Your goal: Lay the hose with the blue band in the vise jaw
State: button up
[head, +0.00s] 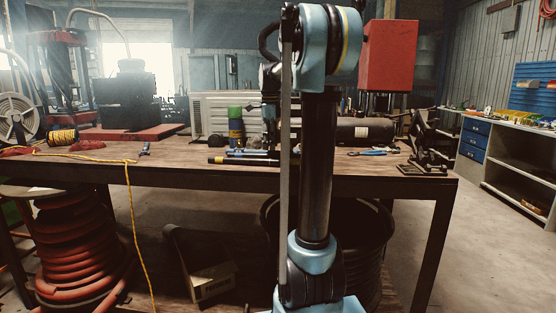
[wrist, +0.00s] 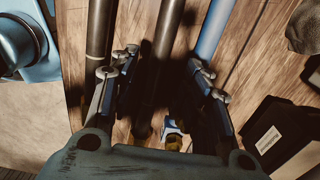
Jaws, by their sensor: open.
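My gripper (wrist: 165,72) is open, pointing down over the bench, with its fingers spread and nothing clearly held. In the wrist view a dark hose (wrist: 167,40) runs between the fingers. Another dark hose (wrist: 100,28) passes by the left finger, and a blue length (wrist: 213,30) lies by the right finger. A small blue and yellow piece (wrist: 172,127) shows low between the fingers; I cannot tell what it belongs to. In the head view my gripper (head: 270,140) is low over several hoses (head: 232,160). A black clamp-like device, possibly the vise (head: 427,150), stands at the bench's right end.
The wooden bench (head: 185,160) also bears a green, blue and yellow can (head: 236,127), a dark cylinder (head: 365,132) and blue-handled pliers (head: 372,152). A red box (head: 388,55) is raised above the right side. A yellow rope (head: 128,200) hangs over the front edge.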

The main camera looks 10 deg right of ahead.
aim_at(272, 156)
jog(key=shift+s+d+f, duration=0.1)
jog(key=shift+d+f, duration=0.05)
jog(key=shift+f, duration=2.2)
jog(key=shift+c, duration=0.3)
grip_shut()
